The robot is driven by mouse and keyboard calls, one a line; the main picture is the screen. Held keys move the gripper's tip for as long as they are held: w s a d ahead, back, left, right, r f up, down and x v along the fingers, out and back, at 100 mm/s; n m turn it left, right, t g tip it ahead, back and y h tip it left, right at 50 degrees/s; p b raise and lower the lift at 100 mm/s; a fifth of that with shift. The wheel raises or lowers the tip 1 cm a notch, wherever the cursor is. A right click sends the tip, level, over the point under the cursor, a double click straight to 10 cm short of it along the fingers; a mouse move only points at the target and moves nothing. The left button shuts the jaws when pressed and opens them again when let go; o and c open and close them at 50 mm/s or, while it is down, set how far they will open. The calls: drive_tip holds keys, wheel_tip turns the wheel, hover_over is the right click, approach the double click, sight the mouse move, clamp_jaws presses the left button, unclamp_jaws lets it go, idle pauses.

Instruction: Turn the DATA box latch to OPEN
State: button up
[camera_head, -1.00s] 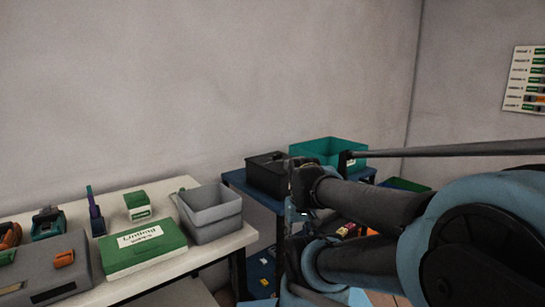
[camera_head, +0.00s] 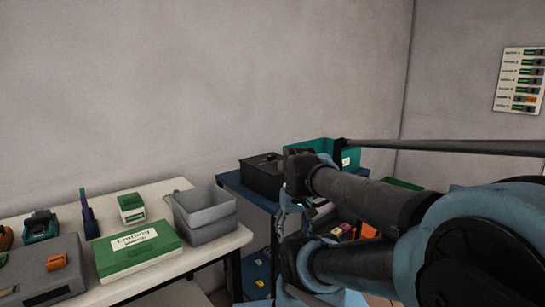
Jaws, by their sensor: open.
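A grey box (camera_head: 22,269) with a small orange part (camera_head: 57,261) on its top sits at the left front of the white table. It is cut off by the left picture edge. I cannot read any DATA or OPEN marking on it, so I cannot tell whether this is the DATA box or whether the orange part is its latch. My arm fills the right side of the view, with its dark links and blue joints. My gripper cannot be made out in this view.
The white table (camera_head: 150,196) also holds a green box with a white label (camera_head: 137,260), a small green-and-white box (camera_head: 131,208), a purple upright tool (camera_head: 88,215) and grey bins (camera_head: 205,214). A blue cart (camera_head: 235,183) with a black bin (camera_head: 262,178) stands behind my arm.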

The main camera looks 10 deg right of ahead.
drive_tip(key=w+r+n+g, duration=0.1)
drive_tip(key=w+r+n, duration=0.2)
drive_tip(key=w+r, duration=1.55)
wheel_tip(320, 180, up, 13)
drive_tip(key=n+g, duration=0.1)
drive_tip(key=n, duration=0.1)
hover_over(272, 158)
drive_tip(key=f, duration=1.7)
drive_tip(key=shift+w+d+f, duration=0.1)
drive_tip(key=shift+w, duration=0.15)
drive_tip(key=c, duration=1.1)
